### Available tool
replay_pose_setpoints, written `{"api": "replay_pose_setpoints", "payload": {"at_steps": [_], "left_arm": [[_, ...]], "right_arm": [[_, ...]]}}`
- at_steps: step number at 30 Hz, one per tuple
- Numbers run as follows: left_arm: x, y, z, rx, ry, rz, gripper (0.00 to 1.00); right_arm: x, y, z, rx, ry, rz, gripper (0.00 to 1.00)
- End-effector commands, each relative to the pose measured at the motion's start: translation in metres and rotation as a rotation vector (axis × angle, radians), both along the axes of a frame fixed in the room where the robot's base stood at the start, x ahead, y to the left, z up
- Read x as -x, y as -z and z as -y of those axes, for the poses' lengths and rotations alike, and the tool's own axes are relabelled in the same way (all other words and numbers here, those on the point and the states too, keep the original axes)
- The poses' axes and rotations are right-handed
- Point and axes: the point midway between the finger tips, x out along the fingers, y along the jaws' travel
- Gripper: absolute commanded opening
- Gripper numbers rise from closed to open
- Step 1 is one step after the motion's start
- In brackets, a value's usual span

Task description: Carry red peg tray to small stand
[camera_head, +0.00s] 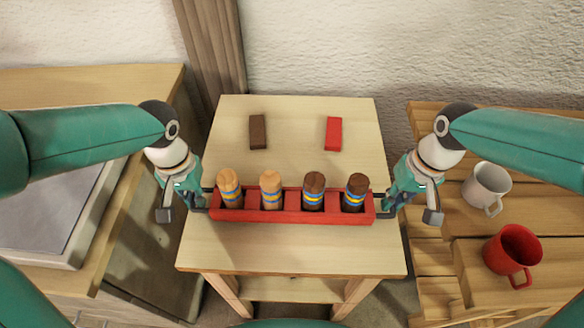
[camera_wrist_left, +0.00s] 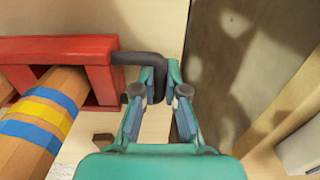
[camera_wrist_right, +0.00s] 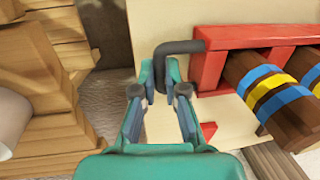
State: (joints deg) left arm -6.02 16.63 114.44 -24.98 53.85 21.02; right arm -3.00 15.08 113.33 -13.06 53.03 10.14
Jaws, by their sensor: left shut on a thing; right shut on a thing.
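The red peg tray (camera_head: 290,217) spans the front half of the small stand's pale wooden top (camera_head: 300,250). It holds several pegs: two light wooden ones (camera_head: 269,190) at left and two dark brown ones (camera_head: 313,190) at right, with blue and yellow bands. My left gripper (camera_head: 201,200) is shut on the tray's left black handle (camera_wrist_left: 130,58). My right gripper (camera_head: 386,203) is shut on its right black handle (camera_wrist_right: 180,46). The tray looks level. I cannot tell whether it touches the top or hangs just above it.
A brown block (camera_head: 258,132) and a red block (camera_head: 333,133) lie on the stand's back half. A wooden counter (camera_head: 110,85) with a grey panel is at left. A slatted bench (camera_head: 440,220) at right bears a white mug (camera_head: 487,184) and a red mug (camera_head: 512,250).

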Motion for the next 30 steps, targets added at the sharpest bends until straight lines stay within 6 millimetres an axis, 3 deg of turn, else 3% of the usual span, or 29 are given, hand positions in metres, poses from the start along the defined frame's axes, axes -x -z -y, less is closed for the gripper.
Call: {"api": "replay_pose_setpoints", "payload": {"at_steps": [7,8,12,23,30], "left_arm": [[0.000,0.018,-0.001,-0.001,-0.005,0.002,0.00],[0.000,0.015,-0.001,-0.002,-0.005,0.002,0.16],[0.000,0.014,-0.001,-0.001,-0.004,0.001,0.36],[0.000,0.011,-0.001,0.000,-0.002,0.002,0.36],[-0.001,-0.021,0.000,0.001,-0.002,0.006,0.36]], "right_arm": [[0.000,0.019,0.001,0.002,0.000,0.000,0.00],[0.000,0.015,0.001,0.002,0.000,-0.001,0.16],[0.000,0.015,0.000,0.002,0.000,-0.001,0.36],[0.000,0.014,0.000,0.000,-0.001,0.000,0.36],[0.000,0.014,0.000,0.000,-0.001,0.000,0.36]]}}
